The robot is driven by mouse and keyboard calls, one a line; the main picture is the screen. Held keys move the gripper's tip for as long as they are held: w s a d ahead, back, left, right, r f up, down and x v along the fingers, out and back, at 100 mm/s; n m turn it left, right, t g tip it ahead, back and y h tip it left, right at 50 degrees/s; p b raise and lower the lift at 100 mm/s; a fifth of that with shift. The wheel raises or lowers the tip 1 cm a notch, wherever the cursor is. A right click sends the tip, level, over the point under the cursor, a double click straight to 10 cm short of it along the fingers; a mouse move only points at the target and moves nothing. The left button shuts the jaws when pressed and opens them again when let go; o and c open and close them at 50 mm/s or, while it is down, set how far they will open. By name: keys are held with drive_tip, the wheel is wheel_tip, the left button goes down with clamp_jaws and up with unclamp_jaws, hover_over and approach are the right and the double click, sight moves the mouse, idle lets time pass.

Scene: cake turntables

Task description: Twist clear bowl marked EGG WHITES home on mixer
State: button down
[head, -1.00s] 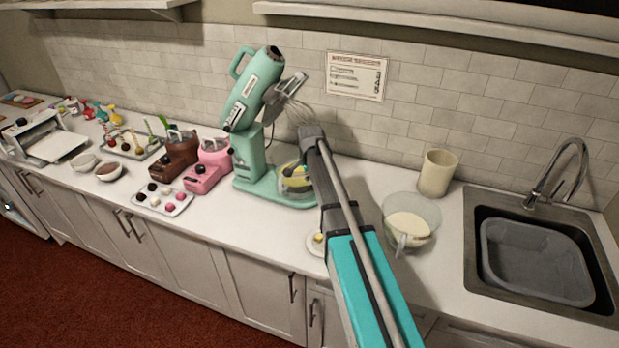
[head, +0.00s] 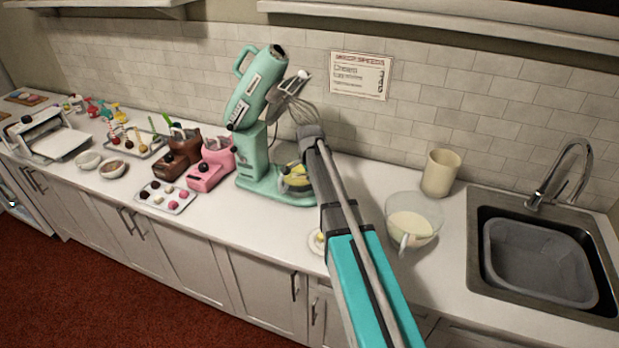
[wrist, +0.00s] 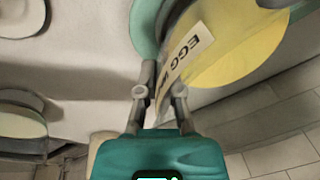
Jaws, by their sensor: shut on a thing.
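The teal mixer (head: 252,150) stands on the counter by the wall with its head tilted back and a wire whisk (head: 304,112) raised. A clear bowl with yellow contents (head: 298,181) sits on the mixer's base, partly hidden by my arm. In the wrist view the bowl (wrist: 240,50) fills the upper right, with a white label (wrist: 186,52) reading "EGG W", the rest hidden. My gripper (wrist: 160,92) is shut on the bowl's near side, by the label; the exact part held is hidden. I cannot tell how far the bowl is turned in its seat.
Another clear bowl with pale contents (head: 413,222) stands right of my arm, near a cream canister (head: 440,172) and the sink (head: 540,260). Pink (head: 212,165) and brown (head: 178,158) appliances stand left of the mixer. A small plate (head: 317,242) lies by the front edge.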

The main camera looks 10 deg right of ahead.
drive_tip(key=shift+s+a+m, duration=0.15)
drive_tip(key=shift+a+m, duration=0.15)
drive_tip(key=shift+a, duration=0.25)
drive_tip(key=c, duration=0.9)
unclamp_jaws()
drive_tip(key=shift+a, duration=0.2)
drive_tip(key=shift+o, duration=1)
drive_tip(key=shift+d, duration=0.2)
drive_tip(key=shift+d, duration=0.1)
